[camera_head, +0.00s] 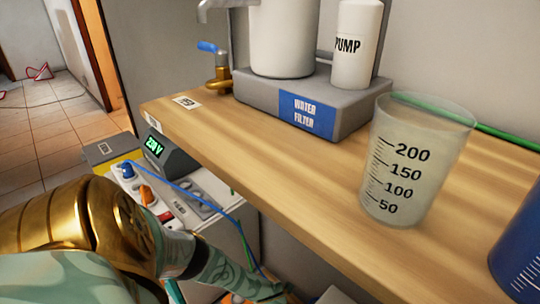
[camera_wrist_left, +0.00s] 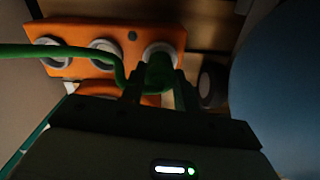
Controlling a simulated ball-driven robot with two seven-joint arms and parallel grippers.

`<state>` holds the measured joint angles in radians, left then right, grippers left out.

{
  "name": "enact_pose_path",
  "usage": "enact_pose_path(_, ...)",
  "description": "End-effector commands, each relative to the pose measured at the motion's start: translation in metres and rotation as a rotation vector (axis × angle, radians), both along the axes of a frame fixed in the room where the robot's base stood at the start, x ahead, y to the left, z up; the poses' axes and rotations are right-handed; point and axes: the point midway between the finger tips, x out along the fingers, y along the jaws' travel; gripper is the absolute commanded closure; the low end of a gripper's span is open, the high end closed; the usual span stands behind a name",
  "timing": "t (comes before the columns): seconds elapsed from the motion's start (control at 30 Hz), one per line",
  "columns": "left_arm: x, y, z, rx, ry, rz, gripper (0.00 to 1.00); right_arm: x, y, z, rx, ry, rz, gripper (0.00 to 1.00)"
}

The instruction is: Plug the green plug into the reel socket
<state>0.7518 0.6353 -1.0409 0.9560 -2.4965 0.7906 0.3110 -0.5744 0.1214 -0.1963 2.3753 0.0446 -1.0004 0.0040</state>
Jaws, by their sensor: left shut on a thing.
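In the left wrist view, my left gripper (camera_wrist_left: 158,92) is shut on the green plug (camera_wrist_left: 158,72). Its green cable (camera_wrist_left: 70,52) runs off to the left. The plug is over the rightmost round grey socket (camera_wrist_left: 160,50) of the orange reel panel (camera_wrist_left: 75,32). Two more grey sockets are to its left. The plug and fingers cover part of this socket, so I cannot tell whether the plug is inserted or only in front of it. In the head view my left arm reaches down past the shelf edge, and the fingertips are not clearly visible. My right gripper is not in view.
A large blue rounded thing (camera_wrist_left: 285,80) is close on the right in the wrist view. In the head view, a wooden shelf (camera_head: 265,165) carries a measuring cup (camera_head: 412,165) and a water filter base (camera_head: 255,92). A blue cable (camera_head: 205,200) hangs near my arm.

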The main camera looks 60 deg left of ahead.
Motion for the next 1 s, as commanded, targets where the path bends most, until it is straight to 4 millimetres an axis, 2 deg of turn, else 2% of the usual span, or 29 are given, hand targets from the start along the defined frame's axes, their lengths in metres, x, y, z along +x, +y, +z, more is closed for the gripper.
enact_pose_path(0.87,0.000,0.000,-0.014,0.000,0.000,0.000,0.93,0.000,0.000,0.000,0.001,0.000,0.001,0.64)
enact_pose_path(0.9,0.000,0.000,-0.014,0.000,0.000,0.000,0.67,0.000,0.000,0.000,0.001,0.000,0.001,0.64)
enact_pose_path(1.0,0.000,0.000,-0.014,0.000,0.000,0.000,0.44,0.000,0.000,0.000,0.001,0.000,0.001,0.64)
